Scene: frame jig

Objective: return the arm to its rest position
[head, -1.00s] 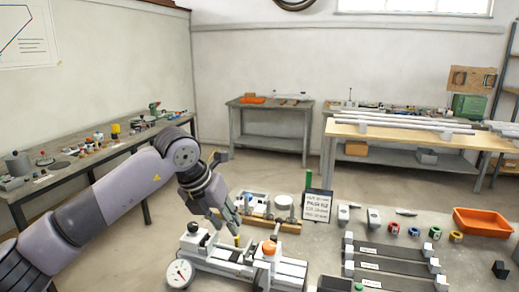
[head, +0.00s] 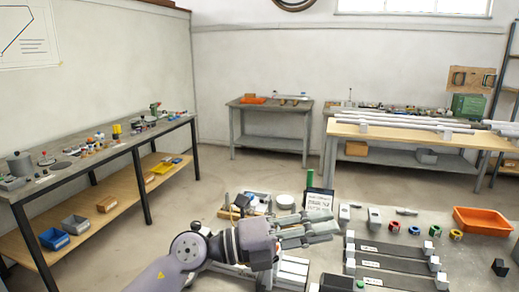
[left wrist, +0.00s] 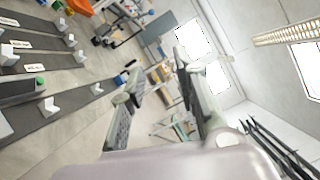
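My left arm reaches in from the bottom of the head view. Its gripper (head: 333,224) points right, above the front bench and in front of the small sign (head: 319,200). In the left wrist view the two fingers of the left gripper (left wrist: 157,66) stand apart with nothing between them, so it is open and empty. The arm and gripper cover much of the pale jig (head: 291,272) on the bench. My right gripper is in neither view.
Dark strips with white end blocks (head: 396,262) lie right of the gripper. An orange bin (head: 481,222) stands farther right, with coloured rings (head: 414,230) nearby. A side bench (head: 84,166) runs along the left wall. Open floor (head: 185,215) lies between.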

